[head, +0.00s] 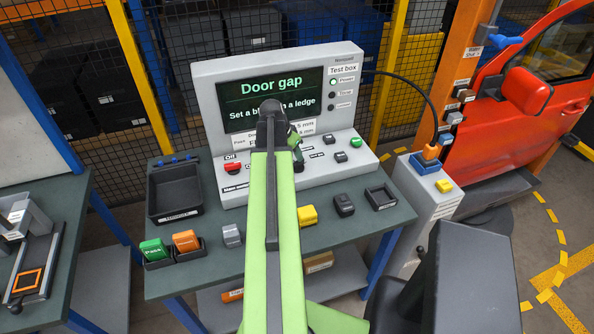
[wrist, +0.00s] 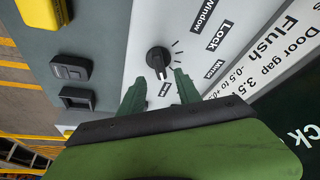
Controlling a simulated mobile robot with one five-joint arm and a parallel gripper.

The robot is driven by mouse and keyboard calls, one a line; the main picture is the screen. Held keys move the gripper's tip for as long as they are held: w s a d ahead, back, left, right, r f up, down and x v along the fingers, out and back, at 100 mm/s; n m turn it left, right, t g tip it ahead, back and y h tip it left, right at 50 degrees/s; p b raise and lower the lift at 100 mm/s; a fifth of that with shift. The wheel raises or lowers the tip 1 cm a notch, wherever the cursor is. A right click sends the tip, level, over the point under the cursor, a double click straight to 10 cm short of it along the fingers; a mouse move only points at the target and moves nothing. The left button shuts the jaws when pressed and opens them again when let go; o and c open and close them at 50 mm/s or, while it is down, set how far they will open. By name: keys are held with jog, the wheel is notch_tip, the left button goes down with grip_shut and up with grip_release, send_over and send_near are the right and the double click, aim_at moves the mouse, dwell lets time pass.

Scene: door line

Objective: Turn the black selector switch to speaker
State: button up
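The black selector switch (wrist: 158,59) is a round knob on the light grey panel of the test box (head: 208,80). Its raised grip points down in the wrist view, towards my gripper. Printed ticks and small labels fan around it; I read "Window" and "Lock", but the smaller ones are too small to read surely. My gripper (wrist: 159,79) is open, with one green fingertip on each side of the knob's lower end; I cannot tell whether they touch it. In the head view my arm hides most of the switch, and my gripper (head: 294,146) is partly hidden.
A red button (head: 232,168) and a green button (head: 355,142) flank the panel's middle. On the bench in front are a black tray (head: 174,193), a yellow block (head: 308,215) and several small blocks. A red car door (head: 500,120) is at right.

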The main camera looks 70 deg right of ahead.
aim_at(297, 162)
jog(key=b+x, duration=0.3)
jog(key=x, duration=0.2)
jog(key=shift+d+f+b, duration=0.1)
jog(key=shift+f+b, duration=0.25)
jog(key=shift+r, duration=0.1)
jog(key=shift+c, duration=0.4)
grip_shut()
jog(key=shift+d, duration=0.1)
